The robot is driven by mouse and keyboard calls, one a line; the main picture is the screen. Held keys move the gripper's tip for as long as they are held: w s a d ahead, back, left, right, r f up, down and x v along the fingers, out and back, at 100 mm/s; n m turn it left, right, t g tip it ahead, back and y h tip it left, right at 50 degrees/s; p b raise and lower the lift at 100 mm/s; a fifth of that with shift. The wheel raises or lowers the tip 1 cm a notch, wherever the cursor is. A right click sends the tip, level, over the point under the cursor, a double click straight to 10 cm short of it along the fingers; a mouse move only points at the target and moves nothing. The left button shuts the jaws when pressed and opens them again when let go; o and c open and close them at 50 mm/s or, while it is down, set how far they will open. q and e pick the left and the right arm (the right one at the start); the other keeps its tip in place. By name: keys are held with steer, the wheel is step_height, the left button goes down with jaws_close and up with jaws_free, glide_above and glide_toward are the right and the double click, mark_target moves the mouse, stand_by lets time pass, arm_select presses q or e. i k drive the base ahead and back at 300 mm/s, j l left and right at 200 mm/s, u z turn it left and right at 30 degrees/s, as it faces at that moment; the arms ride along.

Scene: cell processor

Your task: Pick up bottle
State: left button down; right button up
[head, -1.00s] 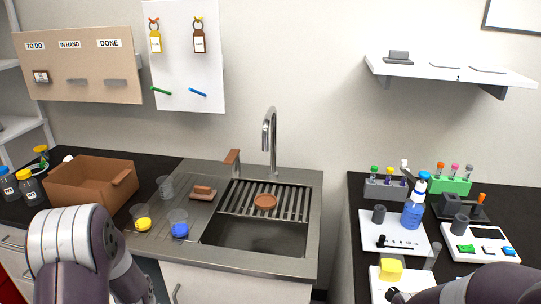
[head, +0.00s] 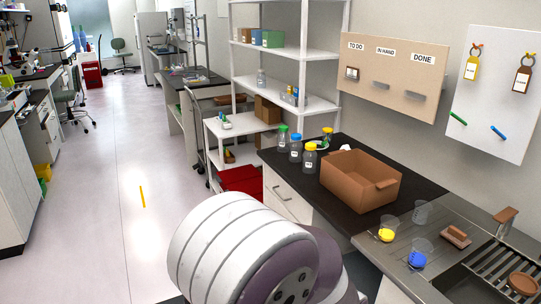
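Several bottles stand on the dark counter in the head view. Another clear bottle (head: 261,78) stands on the white shelf behind. Neither of my grippers shows; only part of my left arm fills the bottom middle, below the counter's near edge.
A sink counter (head: 445,222) with a beaker of yellow (head: 387,231) and a beaker of blue (head: 419,257) lies at the right. A red bin (head: 240,180) is by the shelf. The pale floor (head: 110,190) at the left is largely clear.

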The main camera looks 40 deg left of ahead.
mark_target(309, 165)
steer(key=u, duration=1.3)
steer(key=i+j+z, duration=0.1)
steer(key=z, duration=0.4)
steer(key=i+j+z, duration=0.1)
steer(key=z, duration=0.35)
steer(key=i+j+z, duration=0.1)
steer(key=z, duration=0.4)
steer(key=j+z, duration=0.25)
steer(key=z, duration=0.25)
steer(key=j+z, duration=0.2)
steer(key=z, duration=0.3)
steer(key=i+j, duration=0.05)
